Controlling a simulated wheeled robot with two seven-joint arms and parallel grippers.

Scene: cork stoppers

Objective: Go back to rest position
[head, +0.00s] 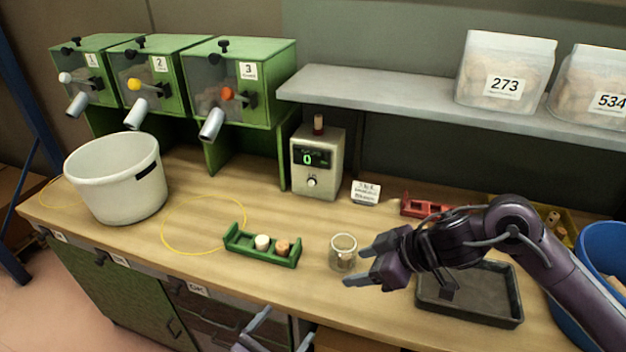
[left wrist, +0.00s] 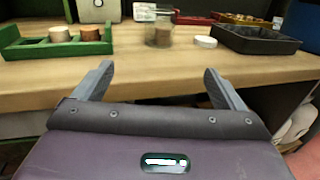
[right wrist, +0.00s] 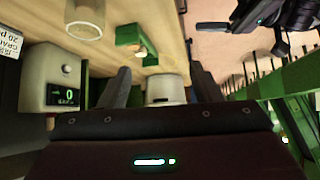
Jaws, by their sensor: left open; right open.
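My right gripper (head: 354,268) is open and empty over the bench, with its fingertips close to a small glass jar (head: 343,253). In the right wrist view the jar (right wrist: 85,18) is off to one side, not between the fingers (right wrist: 160,85). My left gripper (head: 275,335) is low at the bench's front edge, partly cut off by the frame. The left wrist view shows its fingers (left wrist: 157,78) open and empty. A green rack (head: 262,247) holds a pale stopper (head: 262,242) and a brown stopper (head: 283,248).
A white bucket (head: 117,180) stands at the left below green dispensers (head: 240,80). A meter (head: 318,162) reading 0 stands at the back. A dark tray (head: 470,310) and a blue bin (head: 603,265) are at the right. A white lid (left wrist: 205,41) lies near the jar.

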